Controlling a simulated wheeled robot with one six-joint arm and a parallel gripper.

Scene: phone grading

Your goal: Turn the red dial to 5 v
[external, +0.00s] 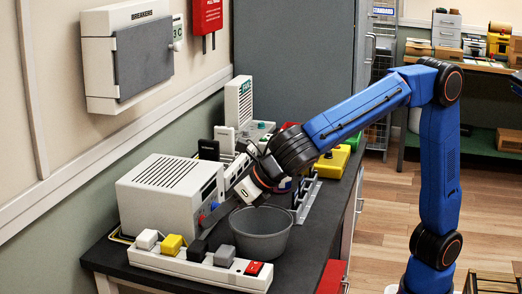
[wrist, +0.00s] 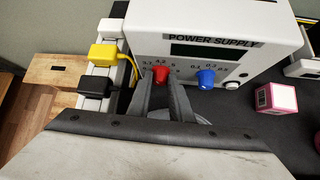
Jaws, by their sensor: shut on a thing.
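The red dial (wrist: 160,74) is on the front of a white power supply (wrist: 214,22), left of a blue dial (wrist: 206,77). Printed numbers ring both dials; I cannot read which number the red dial points to. The power supply's display (wrist: 205,50) looks dark. My gripper (wrist: 160,84) is shut on the red dial, with its fingers on either side. In the external view the power supply (external: 165,190) sits on the dark bench, and my gripper (external: 205,222) reaches its front face from the right, hiding part of it.
A grey bowl (external: 260,232) stands below my wrist, close to the arm. A white power strip (external: 200,265) with several plugs runs along the bench's near edge. A pink cube (wrist: 276,98) lies right of the power supply. A breaker box (external: 128,55) hangs on the wall.

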